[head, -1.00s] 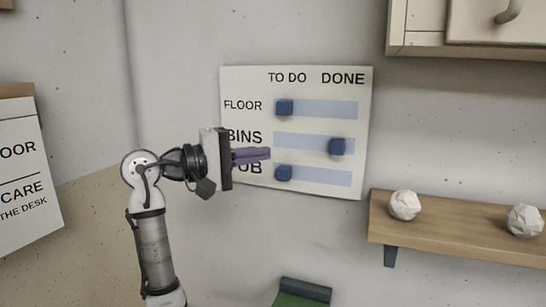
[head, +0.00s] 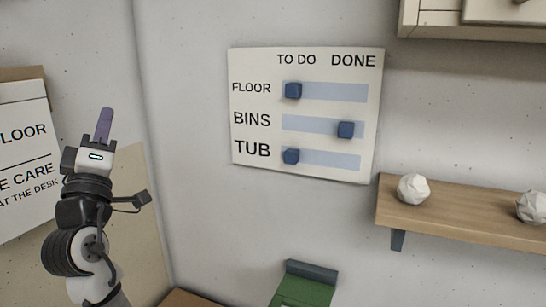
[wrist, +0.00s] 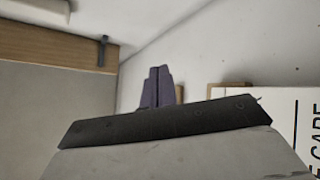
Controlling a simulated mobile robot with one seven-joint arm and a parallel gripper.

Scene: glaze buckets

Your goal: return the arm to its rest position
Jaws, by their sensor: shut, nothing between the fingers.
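My gripper (head: 105,122) is at the left in the head view, with its purple fingers pointing up. The fingers are together and nothing is between them. In the wrist view the purple fingers (wrist: 157,87) stand side by side, closed. My arm is folded upward in front of the left wall, clear of the chore board (head: 306,112). On the board, the FLOOR slider (head: 293,90) and the TUB slider (head: 291,156) are at the left, TO DO end. The BINS slider (head: 345,129) is toward the right, DONE end.
A wooden shelf (head: 465,213) with white crumpled balls (head: 413,188) is on the right wall. A cabinet (head: 470,20) hangs above it. A green bin (head: 303,287) is at the bottom. A paper sign (head: 25,150) hangs behind my arm at the left.

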